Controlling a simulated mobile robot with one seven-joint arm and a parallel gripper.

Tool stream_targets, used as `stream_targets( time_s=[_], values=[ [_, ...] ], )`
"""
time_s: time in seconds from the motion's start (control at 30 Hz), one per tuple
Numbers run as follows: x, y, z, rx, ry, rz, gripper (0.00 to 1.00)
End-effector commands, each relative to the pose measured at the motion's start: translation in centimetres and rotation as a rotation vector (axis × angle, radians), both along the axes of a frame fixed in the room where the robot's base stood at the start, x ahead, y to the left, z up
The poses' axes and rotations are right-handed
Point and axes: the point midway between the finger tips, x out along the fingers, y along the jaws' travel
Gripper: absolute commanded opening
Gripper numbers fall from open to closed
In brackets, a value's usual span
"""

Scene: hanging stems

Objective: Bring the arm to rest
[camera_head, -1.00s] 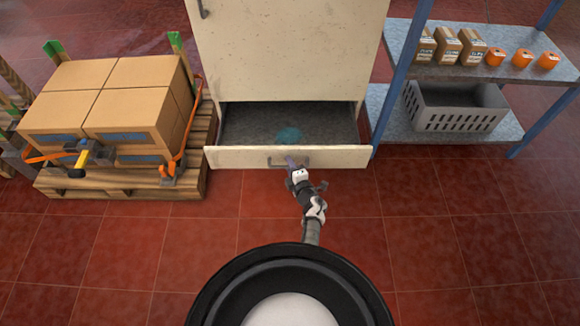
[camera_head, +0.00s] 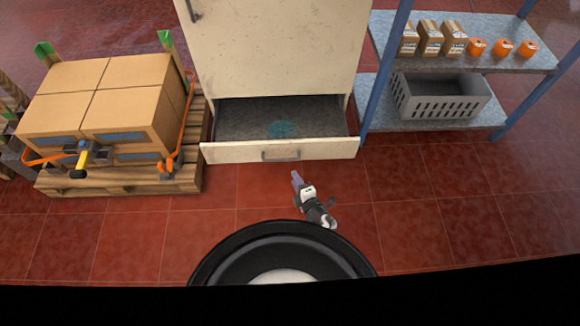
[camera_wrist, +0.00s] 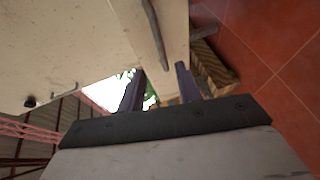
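My gripper (camera_head: 296,180) hangs over the red floor in front of the cabinet, apart from the drawer handle (camera_head: 281,155). In the wrist view its two dark purple fingers (camera_wrist: 160,86) stand apart with nothing held between them. The pale cabinet (camera_head: 275,45) has its bottom drawer (camera_head: 225,152) pulled out. The wrist view also shows pale cabinet surfaces (camera_wrist: 60,40) and a grey bar-shaped handle (camera_wrist: 154,35), tilted.
A pallet (camera_head: 120,180) with cardboard boxes (camera_head: 135,105) stands at left. At right, a blue-post shelf (camera_head: 385,62) holds small cartons (camera_head: 431,38), orange items (camera_head: 502,47) and a grey crate (camera_head: 440,98). The red floor (camera_head: 430,200) right of my arm is clear.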

Motion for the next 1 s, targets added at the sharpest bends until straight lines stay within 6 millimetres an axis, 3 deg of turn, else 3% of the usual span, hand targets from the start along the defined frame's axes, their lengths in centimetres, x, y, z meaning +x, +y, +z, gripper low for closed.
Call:
stream_targets(
  time_s=[0.2,0.8,0.9,1.0],
  values=[
    [-1.6,-0.6,0.4,0.001,-0.001,0.001,0.34],
    [-1.5,-0.7,0.4,0.000,-0.004,0.001,0.34],
    [-0.2,-0.4,1.9,0.001,-0.030,0.005,0.34],
    [2.9,0.6,5.6,0.016,-0.096,0.013,0.34]
  ],
)
